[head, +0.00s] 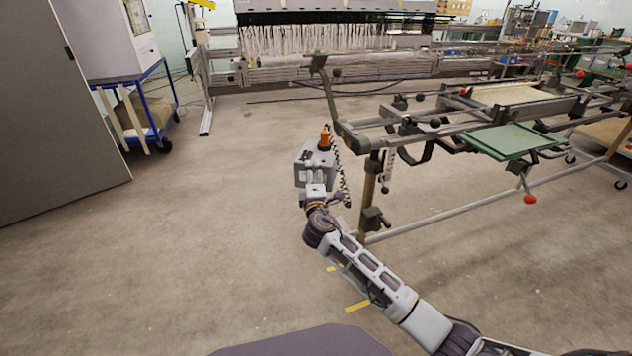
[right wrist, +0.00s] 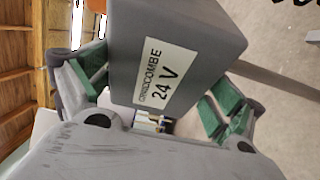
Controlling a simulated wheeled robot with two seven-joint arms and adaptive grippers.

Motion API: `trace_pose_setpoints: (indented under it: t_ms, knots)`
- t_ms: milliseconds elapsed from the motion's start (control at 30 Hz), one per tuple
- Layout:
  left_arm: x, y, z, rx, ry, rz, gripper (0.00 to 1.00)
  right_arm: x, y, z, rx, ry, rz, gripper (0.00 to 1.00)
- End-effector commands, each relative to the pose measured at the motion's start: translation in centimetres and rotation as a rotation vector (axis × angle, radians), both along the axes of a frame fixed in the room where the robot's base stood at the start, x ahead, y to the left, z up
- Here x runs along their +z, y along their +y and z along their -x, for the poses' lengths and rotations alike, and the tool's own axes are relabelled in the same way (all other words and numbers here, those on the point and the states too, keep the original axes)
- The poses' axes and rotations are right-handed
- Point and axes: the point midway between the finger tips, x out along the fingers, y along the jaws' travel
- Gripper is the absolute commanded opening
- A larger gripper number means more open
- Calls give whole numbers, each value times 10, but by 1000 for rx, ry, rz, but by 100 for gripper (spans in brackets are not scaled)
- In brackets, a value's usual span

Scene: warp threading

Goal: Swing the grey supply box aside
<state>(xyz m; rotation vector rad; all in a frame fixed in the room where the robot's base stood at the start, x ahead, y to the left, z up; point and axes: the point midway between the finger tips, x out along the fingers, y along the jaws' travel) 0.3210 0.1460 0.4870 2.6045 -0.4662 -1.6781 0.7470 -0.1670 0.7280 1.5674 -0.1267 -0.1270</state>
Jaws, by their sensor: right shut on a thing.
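The grey supply box (head: 311,158) hangs beside the left end of the metal frame, with an orange part (head: 325,138) on its top. A dark, beaded-looking cable runs down along its right side. In the right wrist view the box (right wrist: 205,35) fills the upper middle and shows a white label reading "24 V". My right gripper (head: 315,184) reaches it from the near side. Its green-padded fingers lie on either side of the box, shut on it. The box hides part of the fingertips. My left gripper is not in view.
The metal frame (head: 440,132) with a green plate (head: 508,141) stands right of the box on a post (head: 368,195). A warp machine (head: 335,45) stands behind. A blue trolley (head: 150,105) and grey panel (head: 50,120) are at left. Open floor lies left of the box.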

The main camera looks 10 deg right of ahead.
Motion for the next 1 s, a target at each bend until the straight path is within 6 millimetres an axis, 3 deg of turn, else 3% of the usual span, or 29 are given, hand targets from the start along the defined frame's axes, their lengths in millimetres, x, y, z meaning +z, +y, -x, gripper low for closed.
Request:
trace_pose_setpoints:
  t_ms: [367, 800, 833, 867, 1000]
  knots:
    - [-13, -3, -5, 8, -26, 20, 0, -2, 5, -3, -71, 2, 2, 51]
    - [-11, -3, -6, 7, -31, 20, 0, -1, 5, -3, -77, 2, 3, 51]
    - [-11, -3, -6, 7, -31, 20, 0, -1, 5, -3, -77, 2, 3, 96]
    - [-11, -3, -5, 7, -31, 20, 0, -1, 5, -3, -77, 2, 3, 100]
    - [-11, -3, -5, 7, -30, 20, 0, -1, 5, -3, -76, 1, 2, 100]
